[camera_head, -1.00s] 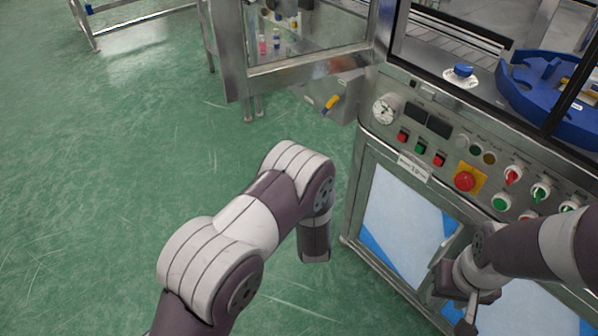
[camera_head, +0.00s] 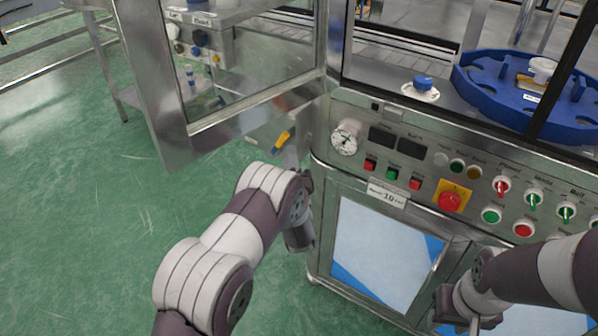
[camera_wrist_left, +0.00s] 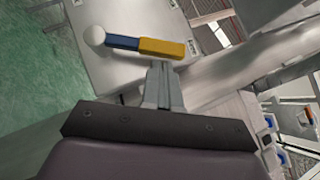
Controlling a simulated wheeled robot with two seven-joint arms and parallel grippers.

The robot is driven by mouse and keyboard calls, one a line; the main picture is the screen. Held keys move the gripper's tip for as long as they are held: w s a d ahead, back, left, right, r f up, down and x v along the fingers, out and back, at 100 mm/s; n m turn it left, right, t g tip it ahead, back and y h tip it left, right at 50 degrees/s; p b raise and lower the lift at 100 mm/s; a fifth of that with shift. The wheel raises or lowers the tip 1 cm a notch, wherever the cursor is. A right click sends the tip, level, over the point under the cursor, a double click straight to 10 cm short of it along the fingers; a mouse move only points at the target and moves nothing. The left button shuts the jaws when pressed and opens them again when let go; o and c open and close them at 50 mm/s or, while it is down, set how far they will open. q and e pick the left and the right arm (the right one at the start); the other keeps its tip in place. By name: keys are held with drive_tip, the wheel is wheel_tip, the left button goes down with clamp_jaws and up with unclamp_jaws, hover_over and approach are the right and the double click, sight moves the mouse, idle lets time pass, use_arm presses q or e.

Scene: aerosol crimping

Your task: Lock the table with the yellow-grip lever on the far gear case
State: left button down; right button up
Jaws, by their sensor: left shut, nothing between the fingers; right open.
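The lever's yellow grip (camera_head: 283,140) shows in the head view on the side of the grey gear case (camera_head: 262,136), left of the machine's control panel. In the left wrist view the yellow grip (camera_wrist_left: 162,48) lies across the picture, with a blue section and a pale round knob at its left end. My left gripper (camera_wrist_left: 161,68) is shut and empty, its tips just below the grip in that picture; I cannot tell whether they touch it. In the head view my left wrist hides its fingers. My right gripper (camera_head: 472,318) is open, low before the cabinet doors.
The control panel (camera_head: 420,150) has buttons and a red emergency stop (camera_head: 450,201). A blue rotary table (camera_head: 500,88) sits behind glass. Green floor (camera_head: 80,220) is free at left.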

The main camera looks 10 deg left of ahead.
use_arm(q)
drive_tip(key=shift+w+a+r, duration=0.1)
drive_tip(key=shift+a+r, duration=0.05)
drive_tip(key=shift+a, duration=0.1)
drive_tip(key=w+a+r+n+g+h+p, duration=0.1)
drive_tip(key=a+r+n+g+p, duration=0.3)
drive_tip(key=p, duration=0.8)
drive_tip(key=w+a+n+g, duration=0.1)
drive_tip(key=a+n+g, duration=0.1)
drive_tip(key=a+n, duration=0.1)
drive_tip(key=shift+w+a+h, duration=0.2)
drive_tip(key=shift+w+h, duration=0.1)
drive_tip(key=shift+a, duration=0.1)
idle(0.7)
drive_tip(key=shift+r, duration=0.1)
